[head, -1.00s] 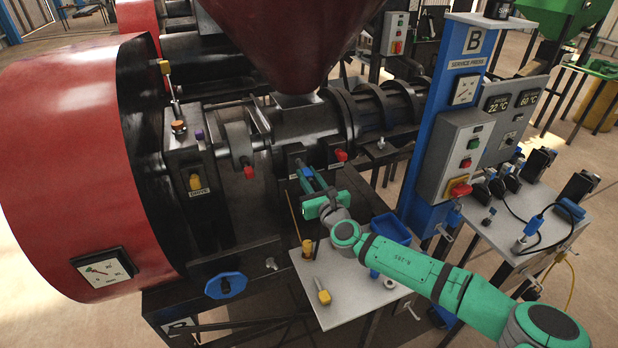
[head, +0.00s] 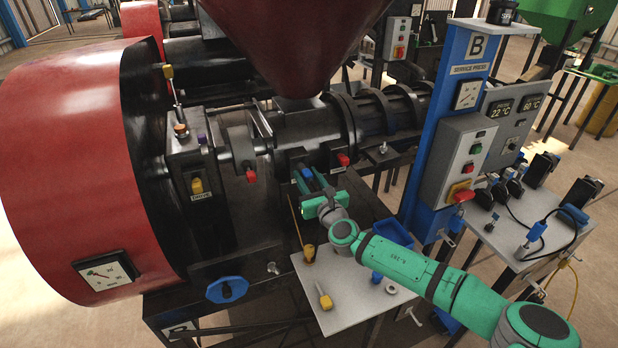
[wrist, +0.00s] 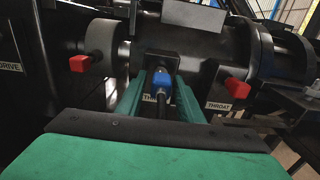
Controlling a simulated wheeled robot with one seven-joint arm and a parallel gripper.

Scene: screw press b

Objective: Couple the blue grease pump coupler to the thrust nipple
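The blue grease pump coupler (wrist: 161,83) sits against a black block on the press, with a dark hose running down from it. The coupler also shows in the head view (head: 307,173). A label beginning "TH" behind it is partly hidden. The thrust nipple itself is covered by the coupler, so its seating cannot be seen. My gripper (wrist: 161,88) is open, with one green finger on each side of the coupler and a small gap to it. In the head view my gripper (head: 311,182) reaches in over the small grey table.
Red-tipped valves (wrist: 82,63) and (wrist: 238,88) stand left and right of the coupler, the right one by the THROAT label. A blue handwheel (head: 227,290) is at lower left.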

